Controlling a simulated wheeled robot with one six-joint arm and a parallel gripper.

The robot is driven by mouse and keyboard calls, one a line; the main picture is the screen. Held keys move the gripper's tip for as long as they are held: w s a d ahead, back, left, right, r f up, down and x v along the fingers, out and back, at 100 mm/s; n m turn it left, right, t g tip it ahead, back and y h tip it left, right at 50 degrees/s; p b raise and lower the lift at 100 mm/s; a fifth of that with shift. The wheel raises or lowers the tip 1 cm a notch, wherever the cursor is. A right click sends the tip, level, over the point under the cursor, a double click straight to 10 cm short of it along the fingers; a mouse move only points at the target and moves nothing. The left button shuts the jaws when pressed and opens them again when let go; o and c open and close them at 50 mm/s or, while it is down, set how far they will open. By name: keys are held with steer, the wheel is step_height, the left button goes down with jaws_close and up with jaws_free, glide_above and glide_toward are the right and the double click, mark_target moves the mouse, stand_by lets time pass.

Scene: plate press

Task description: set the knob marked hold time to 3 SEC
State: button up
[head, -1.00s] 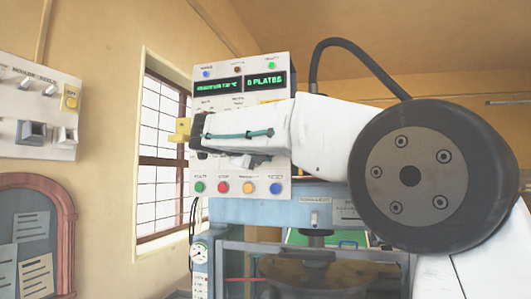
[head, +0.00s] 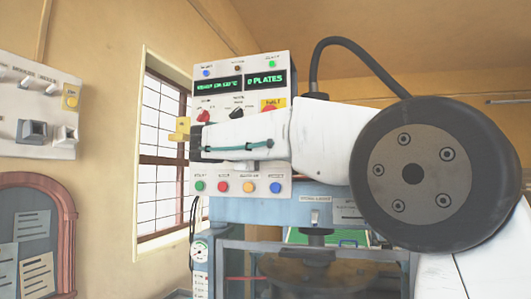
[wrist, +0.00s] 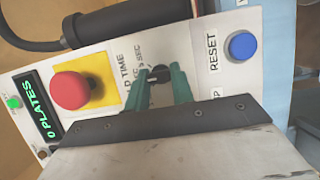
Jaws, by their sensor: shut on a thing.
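The hold time knob (wrist: 158,73) is a small black knob on the white control panel. In the wrist view it sits between the green fingers of my gripper (wrist: 161,78), which are shut on it. Printed lettering ending in "TIME" and a "SEC" mark show beside it. The fingers cover part of the knob and its scale, so I cannot tell its setting. In the head view my arm hides this knob on the control panel (head: 283,186).
A red button on a yellow square (wrist: 70,90) and a blue RESET button (wrist: 242,46) flank the knob. In the head view, a red knob (head: 203,116) and a black knob (head: 237,112) sit above my arm. Coloured buttons (head: 222,186) line the panel below.

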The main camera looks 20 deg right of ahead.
steer(key=o, duration=1)
steer(key=shift+v, duration=3.9)
